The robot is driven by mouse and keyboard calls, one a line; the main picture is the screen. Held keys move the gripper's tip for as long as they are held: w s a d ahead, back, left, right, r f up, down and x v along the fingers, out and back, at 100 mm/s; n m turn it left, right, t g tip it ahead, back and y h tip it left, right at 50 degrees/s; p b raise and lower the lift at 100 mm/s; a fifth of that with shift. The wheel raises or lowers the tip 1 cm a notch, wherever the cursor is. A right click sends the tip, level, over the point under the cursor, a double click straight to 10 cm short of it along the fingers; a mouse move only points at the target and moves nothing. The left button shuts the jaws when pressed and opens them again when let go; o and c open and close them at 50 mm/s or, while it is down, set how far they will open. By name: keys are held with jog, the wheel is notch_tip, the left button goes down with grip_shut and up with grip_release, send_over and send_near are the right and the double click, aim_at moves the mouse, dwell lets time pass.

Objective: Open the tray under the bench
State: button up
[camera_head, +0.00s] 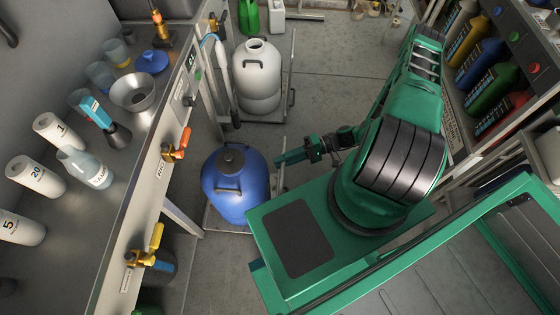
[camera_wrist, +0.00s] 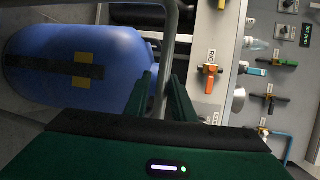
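A low metal tray (camera_head: 213,219) under the bench carries the blue drum (camera_head: 237,180). In the wrist view the blue drum (camera_wrist: 85,65) lies at the left. A grey bent bar (camera_wrist: 168,50), which looks like the tray's handle, runs down between my gripper's two green fingers (camera_wrist: 162,88). In the head view my gripper (camera_head: 282,158) is just right of the blue drum, at the tray's aisle side. Whether the fingers press on the bar is unclear. Most of the tray is hidden beneath the drum.
A white drum (camera_head: 257,75) stands on another tray behind the blue one. The bench (camera_head: 150,150) at left has orange (camera_head: 176,148) and yellow (camera_head: 153,240) valve handles jutting out. Bottle shelves (camera_head: 490,70) line the right. The aisle floor (camera_head: 335,75) is clear beyond my arm.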

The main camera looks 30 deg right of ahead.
jog(key=shift+o, duration=0.6)
jog(key=shift+a, duration=0.1)
jog(key=v, duration=1.1)
